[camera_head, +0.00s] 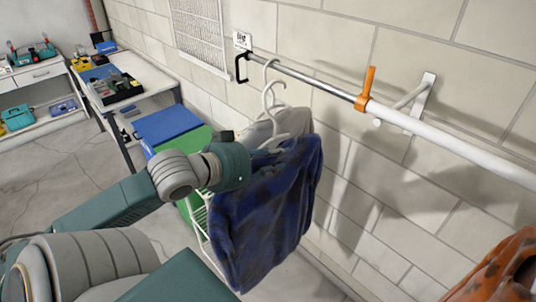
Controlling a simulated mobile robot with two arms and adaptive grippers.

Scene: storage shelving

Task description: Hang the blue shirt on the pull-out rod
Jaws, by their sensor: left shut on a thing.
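The blue shirt (268,210), dark and mottled, hangs in front of the wall on a light hanger. My left gripper (262,154) is at the shirt's upper left, by the hanger, and is shut on it; its fingertips are mostly hidden. The pull-out rod (312,82) is a thin silver bar reaching left out of a thicker white tube (450,146). A black handle (240,68) is at its left end. The blue shirt's hanger hook (270,119) appears below the rod, apart from it. My right gripper is out of view.
A pale garment (291,122) hangs behind the blue shirt, its hook at the rod. An orange clamp (366,90) and a wall bracket (420,104) are farther right. An orange garment (500,274) is at lower right. Blue and green bins (166,123) stand behind my left arm.

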